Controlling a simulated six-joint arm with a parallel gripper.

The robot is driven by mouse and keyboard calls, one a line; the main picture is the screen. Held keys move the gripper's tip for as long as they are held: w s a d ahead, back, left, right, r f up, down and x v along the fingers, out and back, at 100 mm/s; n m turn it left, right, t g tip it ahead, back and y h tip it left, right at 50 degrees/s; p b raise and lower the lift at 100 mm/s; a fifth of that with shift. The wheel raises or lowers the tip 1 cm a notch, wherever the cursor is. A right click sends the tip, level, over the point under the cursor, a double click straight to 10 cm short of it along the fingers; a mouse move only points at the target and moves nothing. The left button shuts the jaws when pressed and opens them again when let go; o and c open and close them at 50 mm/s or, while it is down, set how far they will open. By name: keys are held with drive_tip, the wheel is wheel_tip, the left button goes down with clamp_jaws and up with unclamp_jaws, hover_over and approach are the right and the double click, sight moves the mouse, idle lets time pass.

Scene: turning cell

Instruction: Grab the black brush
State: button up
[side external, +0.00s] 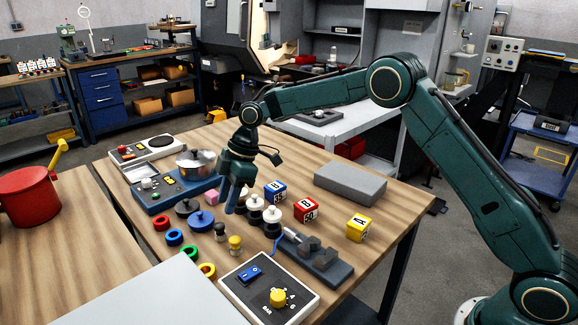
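I cannot make out a black brush for certain anywhere in the side external view. My gripper (234,207) points down over the middle of the wooden table, among the small parts. Its fingers are narrow and seen nearly edge-on, so I cannot tell whether they are open or shut, and no held thing shows. A black disc-shaped part (187,207) and a blue knobbed disc (201,222) lie to its left. Black-and-white knobbed pieces (272,214) stand close on its right. My gripper may hide things behind it.
A metal bowl (196,164) sits on a blue device behind left. Blue, red (306,210) and yellow (358,229) cubes, a grey block (350,184) and a vise (318,259) lie to the right. Coloured rings (174,237) and a switch panel (270,290) are in front.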

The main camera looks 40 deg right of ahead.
sight(219, 225)
drive_tip(key=shift+x, duration=1.6)
drive_tip(key=shift+f, duration=0.15)
drive_tip(key=shift+x, duration=2.5)
drive_tip(key=shift+a, duration=0.1)
drive_tip(key=shift+c, duration=0.2)
drive_tip(key=c, duration=0.7)
